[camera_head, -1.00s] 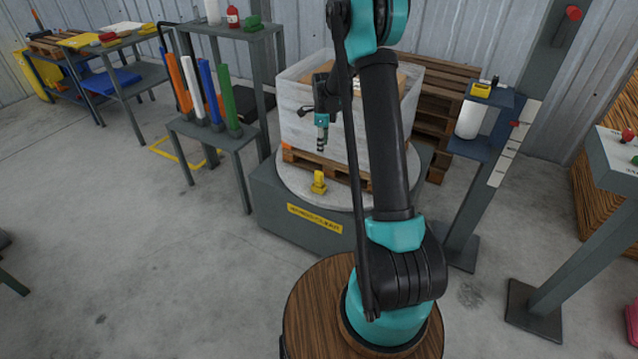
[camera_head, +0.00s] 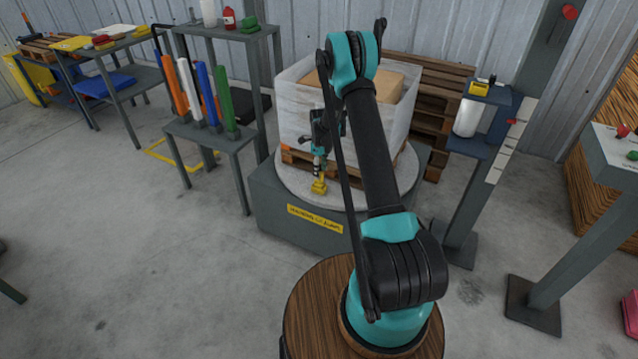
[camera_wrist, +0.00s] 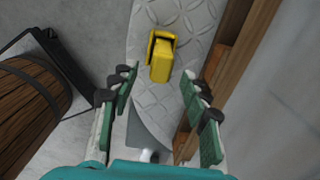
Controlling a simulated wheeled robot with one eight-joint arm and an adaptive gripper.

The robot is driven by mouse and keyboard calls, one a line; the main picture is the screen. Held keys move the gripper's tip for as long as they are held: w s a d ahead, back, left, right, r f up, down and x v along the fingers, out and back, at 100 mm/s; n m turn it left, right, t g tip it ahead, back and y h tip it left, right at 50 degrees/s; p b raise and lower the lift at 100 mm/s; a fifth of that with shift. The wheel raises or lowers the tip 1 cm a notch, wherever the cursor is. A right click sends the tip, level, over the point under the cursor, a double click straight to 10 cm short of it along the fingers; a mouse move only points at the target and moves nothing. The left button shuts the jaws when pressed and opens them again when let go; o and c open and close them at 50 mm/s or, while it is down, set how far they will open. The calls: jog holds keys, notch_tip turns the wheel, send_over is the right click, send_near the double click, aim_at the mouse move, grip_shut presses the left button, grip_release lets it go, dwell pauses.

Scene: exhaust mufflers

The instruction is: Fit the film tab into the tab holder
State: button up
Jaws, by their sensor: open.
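A small yellow block-like piece (camera_head: 319,187) stands on the round turntable plate, in front of the wrapped pallet load. It also shows in the wrist view (camera_wrist: 161,56), top centre, on the patterned plate. I cannot tell whether it is the film tab or the tab holder. My gripper (camera_head: 318,172) is just above this piece. In the wrist view my gripper (camera_wrist: 160,77) has its two green-padded fingers spread wide and empty, with the piece just beyond and between the tips. Another yellow piece (camera_head: 480,88) sits on the post carriage at right, above a white roll (camera_head: 467,118).
The turntable (camera_head: 340,196) carries a wooden pallet and a film-wrapped load (camera_head: 299,100) close behind my gripper. A rack with coloured tubes (camera_head: 203,95) stands at left, the post (camera_head: 482,190) at right.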

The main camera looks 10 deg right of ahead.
aim_at(319, 182)
jog(key=shift+w+a+f, duration=0.1)
jog(key=shift+a+f, duration=0.05)
jog(key=shift+f, duration=1.4)
jog(key=shift+w+a+f, duration=0.1)
jog(key=shift+f, duration=1.45)
jog(key=shift+c, duration=0.5)
grip_shut()
